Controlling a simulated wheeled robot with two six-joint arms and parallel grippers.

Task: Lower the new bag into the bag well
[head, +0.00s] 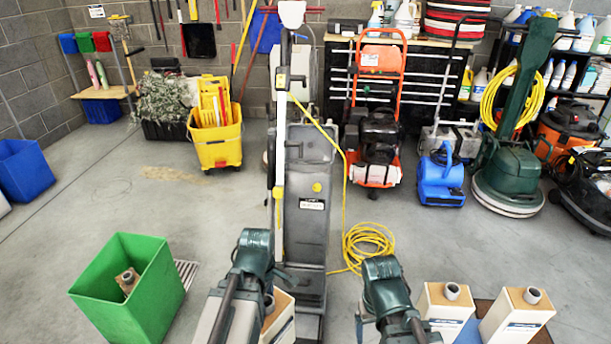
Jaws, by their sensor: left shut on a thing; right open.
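A grey upright machine (305,205) with a long handle stands at centre; I cannot make out its bag well. A beige bag (280,318) with a grey collar shows low beside the machine, partly hidden by my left arm. My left gripper (268,290) is shut on this bag near its top; its fingers are mostly hidden by my wrist. My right gripper (364,314) is open and empty, to the right of the machine's base, partly hidden by my arm.
A green bin (103,300) at lower left has a bag with a collar (127,279) inside. A coiled yellow cord (366,246) lies on the floor right of the machine. A yellow mop bucket (216,148) and other cleaning machines stand behind.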

